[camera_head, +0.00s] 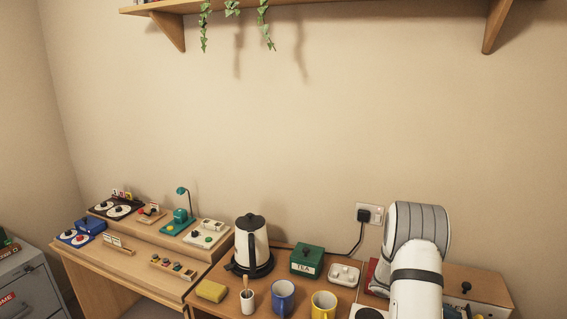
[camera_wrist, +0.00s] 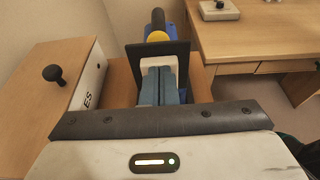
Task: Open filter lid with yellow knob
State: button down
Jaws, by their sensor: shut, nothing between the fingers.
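In the wrist view a round yellow knob-like part (camera_wrist: 157,38) shows at the top centre, with a blue body (camera_wrist: 138,38) beside it and a dark rod with a rounded end above. The lid itself is not clear. A dark square plate (camera_wrist: 180,50) stands just in front of the yellow part. My gripper (camera_wrist: 158,72) is shut and empty, its grey-blue fingers pointing at the yellow part. A pale block shows at the fingertips, against the dark plate. Whether the fingers touch anything is unclear. In the head view my arm hides the gripper and the yellow part.
A wooden box (camera_wrist: 45,85) with a black knob stands left in the wrist view. Another desk (camera_wrist: 245,45) is at right. In the head view a kettle (camera_head: 253,240), green tea box (camera_head: 307,258), blue mug (camera_head: 283,298) and yellow mug (camera_head: 323,306) stand left of my arm.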

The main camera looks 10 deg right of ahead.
jog(key=shift+w+a+b, duration=0.1)
jog(key=shift+w+a, duration=0.7)
jog(key=shift+a, duration=0.5)
jog(key=shift+w+a+b, duration=0.1)
jog(key=shift+w+a, duration=0.7)
jog(key=shift+a, duration=0.5)
jog(key=shift+w+a+b, duration=0.1)
jog(key=shift+w+a, duration=0.7)
jog(key=shift+a, duration=0.5)
jog(key=s+a+r+m+t+y, duration=0.3)
jog(key=s+a+r, duration=0.3)
jog(key=a, duration=0.5)
jog(key=s+a+r+m+t+y, duration=0.4)
jog(key=s+a+r+m+y, duration=0.1)
jog(key=a, duration=0.5)
jog(key=s+a+r+m+t+y, duration=0.3)
jog(key=s+a+r, duration=0.4)
jog(key=a, duration=0.4)
jog(key=shift+s+a+r+m+t+y, duration=0.4)
jog(key=shift+s+t+y, duration=0.1)
jog(key=shift+t+y, duration=0.15)
